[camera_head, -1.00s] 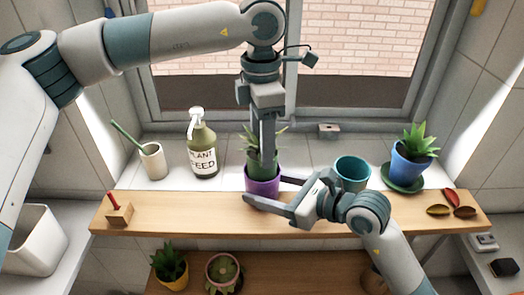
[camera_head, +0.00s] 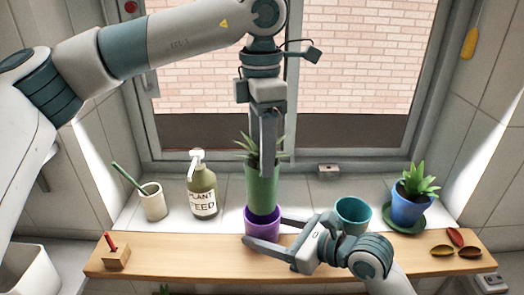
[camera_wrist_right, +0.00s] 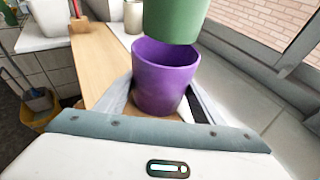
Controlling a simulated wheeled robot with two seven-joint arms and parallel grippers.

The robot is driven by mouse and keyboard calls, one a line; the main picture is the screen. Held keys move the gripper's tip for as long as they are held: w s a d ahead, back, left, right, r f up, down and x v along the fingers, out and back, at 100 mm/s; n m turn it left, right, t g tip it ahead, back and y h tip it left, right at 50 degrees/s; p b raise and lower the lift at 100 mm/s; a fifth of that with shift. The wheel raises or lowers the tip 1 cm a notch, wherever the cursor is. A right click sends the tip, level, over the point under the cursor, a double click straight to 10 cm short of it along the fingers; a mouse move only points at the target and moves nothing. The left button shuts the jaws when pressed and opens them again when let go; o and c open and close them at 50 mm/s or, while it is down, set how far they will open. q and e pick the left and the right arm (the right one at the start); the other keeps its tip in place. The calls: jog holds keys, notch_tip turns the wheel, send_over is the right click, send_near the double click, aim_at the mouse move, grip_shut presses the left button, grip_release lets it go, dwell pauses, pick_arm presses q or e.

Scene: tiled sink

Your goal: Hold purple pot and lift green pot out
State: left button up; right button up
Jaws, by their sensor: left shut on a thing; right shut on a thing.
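The green pot (camera_head: 262,190) holds a spiky plant and stands upright, directly above the purple pot. My left gripper (camera_head: 268,165) points down and is shut on the green pot's upper part. The purple pot (camera_head: 262,222) stands on the wooden shelf. My right gripper (camera_head: 263,232) reaches in from the right and is shut on the purple pot, one finger on each side. In the right wrist view the purple pot (camera_wrist_right: 163,80) shows its open inside, and the bottom edge of the green pot (camera_wrist_right: 175,20) is visible at about rim height or above.
A plant feed bottle (camera_head: 202,190) and a cream cup (camera_head: 153,202) stand left on the tiled sill. A teal pot (camera_head: 353,214) and a blue pot (camera_head: 408,208) on a green saucer stand right.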

jog(key=o, duration=0.9)
jog(key=shift+c, duration=0.2)
jog(key=v, duration=1.2)
jog(key=shift+s, duration=0.15)
